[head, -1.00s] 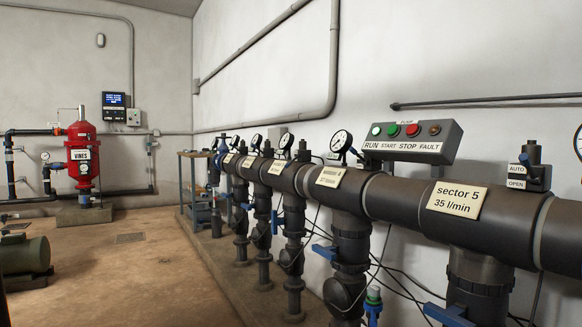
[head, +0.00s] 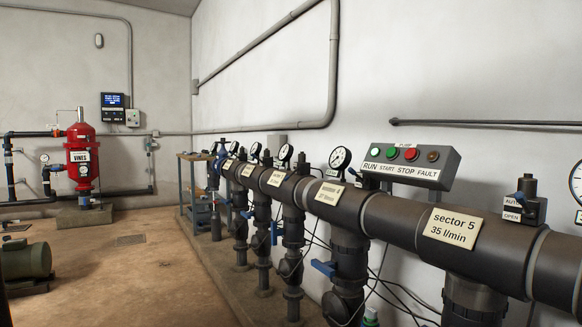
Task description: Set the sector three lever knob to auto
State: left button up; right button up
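The dark manifold pipe (head: 390,215) runs from the near right toward the far left along the wall. Tan labels sit on it; the nearest (head: 452,227) reads "sector 5, 35 l/min". The label behind it (head: 329,193) is hard to read, as is the following one (head: 277,178), third counting from sector 5's. A black valve (head: 522,202) with AUTO and OPEN plates stands behind the pipe at sector 5. I cannot make out the sector three lever knob or its setting; that part is small and crowded by gauges. Neither of my grippers is in view.
A grey pump box (head: 411,166) with RUN, START, STOP and FAULT lights is on the wall. Blue-handled valves (head: 323,268) hang below the manifold. A red tank (head: 82,163) stands far left, and a green motor (head: 25,258) near left. The brown floor between is clear.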

aim_at(289, 177)
jog(key=i+j+z, duration=0.1)
jog(key=z, duration=0.35)
jog(key=i+j+z, duration=0.2)
jog(key=z, duration=0.2)
jog(key=i+j+z, duration=0.25)
jog(key=i+j, duration=0.2)
jog(key=j, duration=0.2)
jog(key=i+j+z, duration=0.15)
jog(key=j, duration=0.2)
jog(key=i+j, duration=0.2)
jog(key=j, duration=0.15)
jog(key=i+j, duration=0.2)
jog(key=j, duration=0.15)
jog(key=i+j+z, duration=0.1)
jog(key=i+j, duration=0.1)
jog(key=j, duration=0.1)
